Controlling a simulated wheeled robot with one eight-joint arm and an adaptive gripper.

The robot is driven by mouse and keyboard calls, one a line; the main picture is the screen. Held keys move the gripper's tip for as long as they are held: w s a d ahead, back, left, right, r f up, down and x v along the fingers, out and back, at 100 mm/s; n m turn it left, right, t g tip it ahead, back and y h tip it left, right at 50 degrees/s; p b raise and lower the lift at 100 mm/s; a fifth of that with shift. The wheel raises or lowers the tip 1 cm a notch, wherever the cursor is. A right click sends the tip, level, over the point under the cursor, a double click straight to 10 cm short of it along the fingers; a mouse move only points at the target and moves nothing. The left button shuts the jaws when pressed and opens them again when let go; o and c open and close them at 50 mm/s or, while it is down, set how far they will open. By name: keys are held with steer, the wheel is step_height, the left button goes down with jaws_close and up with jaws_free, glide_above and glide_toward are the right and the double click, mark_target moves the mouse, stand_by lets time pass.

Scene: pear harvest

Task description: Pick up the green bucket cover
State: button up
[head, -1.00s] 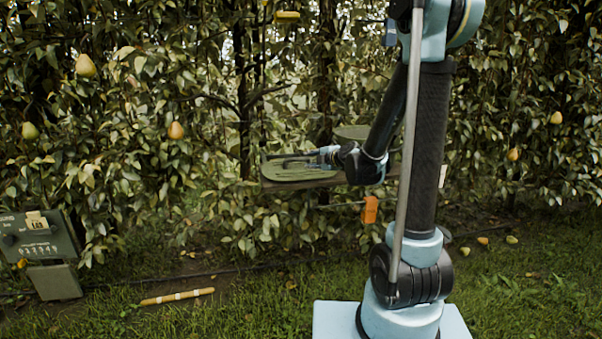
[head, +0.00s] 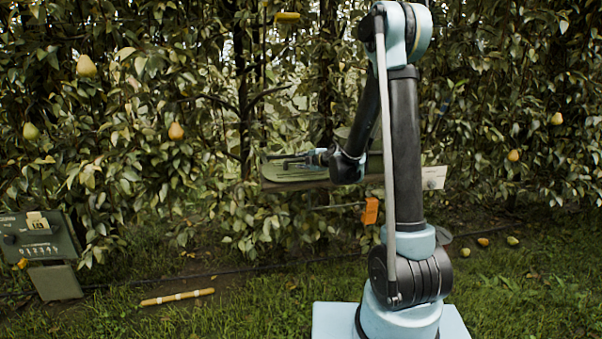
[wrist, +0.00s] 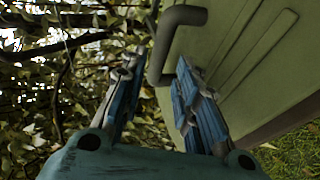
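The green bucket cover (head: 290,176) lies flat on a wooden shelf in front of the foliage. In the wrist view it is a ribbed green panel (wrist: 245,65) filling the upper right. Its bent grey-green handle (wrist: 160,62) reaches down between my fingers. My gripper (head: 275,159) is just above the cover in the head view. In the wrist view its two blue-padded fingers (wrist: 157,78) are apart, one on each side of the handle, with a visible gap. Whether a finger touches the handle cannot be told. My arm hides the shelf's right part.
The shelf edge (head: 295,185) runs under the cover. An orange tag (head: 370,211) and a white plate (head: 434,178) are near its right end. A green counter box (head: 38,238) stands at left. A yellow stick (head: 177,297) lies on the grass. Dense leaves are behind.

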mark_target(299, 160)
steer(key=shift+w+d+x, duration=0.1)
steer(key=shift+d+x, duration=0.05)
steer(key=shift+x, duration=1.2)
steer(key=shift+w+d+x, duration=0.1)
steer(key=shift+d+x, duration=0.1)
steer(key=shift+x, duration=1.15)
steer(key=shift+c, duration=0.6)
jaws_close()
